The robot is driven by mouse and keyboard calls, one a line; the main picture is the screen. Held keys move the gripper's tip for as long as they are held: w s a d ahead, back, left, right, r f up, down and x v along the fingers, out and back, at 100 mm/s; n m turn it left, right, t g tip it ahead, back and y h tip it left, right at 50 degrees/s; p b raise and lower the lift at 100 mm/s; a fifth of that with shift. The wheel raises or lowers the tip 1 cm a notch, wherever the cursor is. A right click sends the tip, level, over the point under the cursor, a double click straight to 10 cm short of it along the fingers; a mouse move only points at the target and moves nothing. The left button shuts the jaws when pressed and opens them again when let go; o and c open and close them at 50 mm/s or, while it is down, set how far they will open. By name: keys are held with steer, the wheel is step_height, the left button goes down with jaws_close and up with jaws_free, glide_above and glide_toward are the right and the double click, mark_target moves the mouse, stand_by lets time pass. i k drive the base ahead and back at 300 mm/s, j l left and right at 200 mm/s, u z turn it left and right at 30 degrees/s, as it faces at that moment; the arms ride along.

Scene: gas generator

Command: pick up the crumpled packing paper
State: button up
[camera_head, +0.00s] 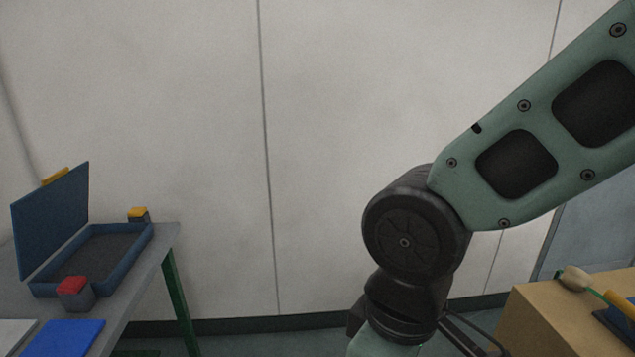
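I see nothing that is clearly crumpled packing paper. A small beige rounded lump (575,279) lies on top of a tan box (545,325) at the lower right; I cannot tell whether it is paper. My green and black arm comes in from the upper right and bends down at a dark joint, left of the box. The arm's end runs out of the bottom of the picture, and my gripper's fingertips are not in view.
A grey table (160,250) at the left bears an open blue case (125,249), a red-topped block (75,293), a yellow-topped block (138,215) and a blue flat item (64,337). A pale wall (180,110) closes off the back. Yellow and dark items lie on the box's right side.

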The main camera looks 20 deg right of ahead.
mark_target(574, 279)
steer(key=i+u, duration=0.2)
steer(key=i, duration=0.5)
steer(key=i+l+u, duration=0.2)
steer(key=i, duration=0.55)
steer(key=z, duration=0.45)
steer(key=i+j+z, duration=0.1)
steer(key=z, duration=0.35)
steer(key=j+z, duration=0.1)
steer(key=z, duration=0.35)
steer(key=i+j+z, duration=0.1)
steer(key=z, duration=0.8)
steer(key=l+z, duration=0.1)
steer(key=z, duration=0.4)
steer(key=i+z, duration=0.1)
steer(key=z, duration=0.8)
steer(key=i, duration=0.05)
